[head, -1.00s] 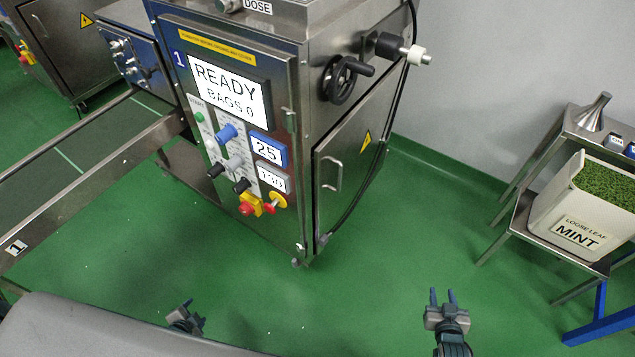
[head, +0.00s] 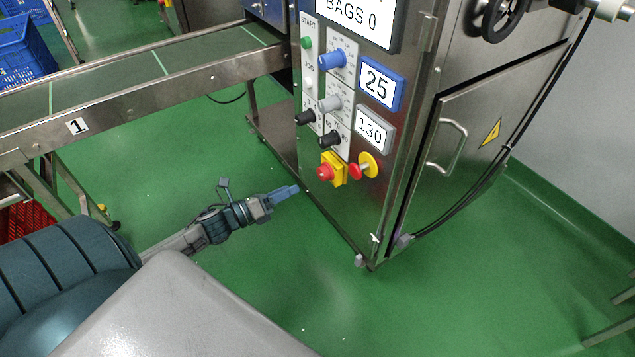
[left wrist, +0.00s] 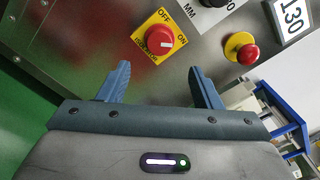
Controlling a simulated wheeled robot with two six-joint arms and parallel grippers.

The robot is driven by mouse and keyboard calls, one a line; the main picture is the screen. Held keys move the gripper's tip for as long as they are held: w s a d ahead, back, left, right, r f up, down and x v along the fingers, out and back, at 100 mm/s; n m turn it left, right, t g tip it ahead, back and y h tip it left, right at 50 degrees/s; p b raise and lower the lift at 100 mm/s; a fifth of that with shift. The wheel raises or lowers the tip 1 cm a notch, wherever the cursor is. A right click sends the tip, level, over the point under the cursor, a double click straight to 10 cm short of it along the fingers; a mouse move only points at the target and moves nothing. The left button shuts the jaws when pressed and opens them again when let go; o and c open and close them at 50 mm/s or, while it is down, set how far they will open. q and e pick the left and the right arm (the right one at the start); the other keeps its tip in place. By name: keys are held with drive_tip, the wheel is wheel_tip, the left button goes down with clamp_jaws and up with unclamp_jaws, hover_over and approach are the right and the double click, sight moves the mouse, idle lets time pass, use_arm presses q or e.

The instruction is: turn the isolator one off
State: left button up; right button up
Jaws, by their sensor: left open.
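The isolator is a red knob on a yellow plate (head: 331,169), low on the front panel of the steel machine. In the left wrist view the isolator (left wrist: 158,40) shows OFF and ON lettering, with a small white mark on the knob's side towards ON. My left gripper (head: 292,190) is open and empty, left of and a little below the isolator in the head view. In the left wrist view the fingers (left wrist: 158,82) are spread, with the knob beyond the gap and apart from them. My right gripper is out of view.
A red mushroom button on a yellow base (head: 363,166) sits just right of the isolator. Black knobs (head: 330,138) and a 130 display (head: 374,130) are above. A conveyor (head: 150,75) runs left from the machine. The green floor before the panel is clear.

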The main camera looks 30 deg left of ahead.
sight(320, 175)
use_arm(q)
drive_tip(key=x, duration=1)
drive_tip(key=shift+w, duration=0.25)
drive_tip(key=c, duration=1)
